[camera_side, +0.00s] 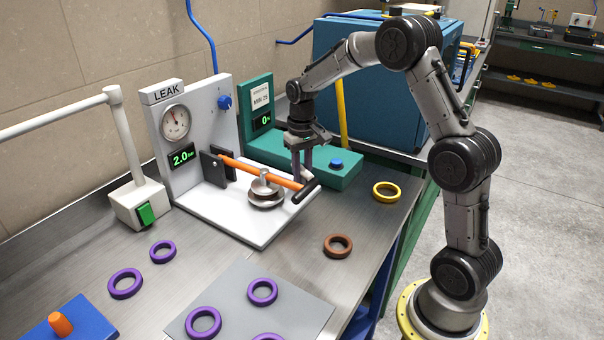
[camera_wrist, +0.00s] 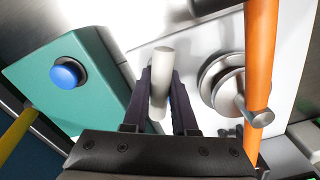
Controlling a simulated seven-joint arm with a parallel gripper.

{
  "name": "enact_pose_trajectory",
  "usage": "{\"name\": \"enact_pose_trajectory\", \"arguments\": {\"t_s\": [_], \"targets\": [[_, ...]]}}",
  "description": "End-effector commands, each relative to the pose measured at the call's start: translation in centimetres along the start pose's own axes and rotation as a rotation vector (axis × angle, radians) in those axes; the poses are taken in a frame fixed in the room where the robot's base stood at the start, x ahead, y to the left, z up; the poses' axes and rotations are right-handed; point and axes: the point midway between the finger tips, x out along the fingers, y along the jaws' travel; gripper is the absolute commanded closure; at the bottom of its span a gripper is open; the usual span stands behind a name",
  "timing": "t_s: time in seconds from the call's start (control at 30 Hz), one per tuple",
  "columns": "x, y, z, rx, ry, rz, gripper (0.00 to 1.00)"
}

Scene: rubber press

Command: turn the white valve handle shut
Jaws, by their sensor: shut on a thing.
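The white valve handle (camera_wrist: 161,78) shows in the wrist view as a short, pale, rounded bar. It lies between the two dark fingers of my gripper (camera_wrist: 162,85), which are shut on it. In the side view my gripper (camera_side: 303,172) points down over the right part of the leak tester's white base (camera_side: 240,222). It is just behind the black-ended tip of the orange lever (camera_side: 262,172). In that view I cannot make out the handle, which the fingers and lever seem to hide.
The lever crosses a round metal clamp (camera_side: 265,192) close to my fingers. A teal tester (camera_side: 335,172) with a blue button (camera_side: 336,163) stands just behind. A yellow ring (camera_side: 386,192) and a brown ring (camera_side: 338,245) lie nearby. Purple rings (camera_side: 125,284) lie at the front left.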

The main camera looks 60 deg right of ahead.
Motion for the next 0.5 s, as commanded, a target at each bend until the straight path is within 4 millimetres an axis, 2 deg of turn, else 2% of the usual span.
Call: {"name": "enact_pose_trajectory", "arguments": {"t_s": [0.5], "targets": [[-0.11, 0.06, -0.04, 0.492, 0.003, -0.001, 1.0]]}}
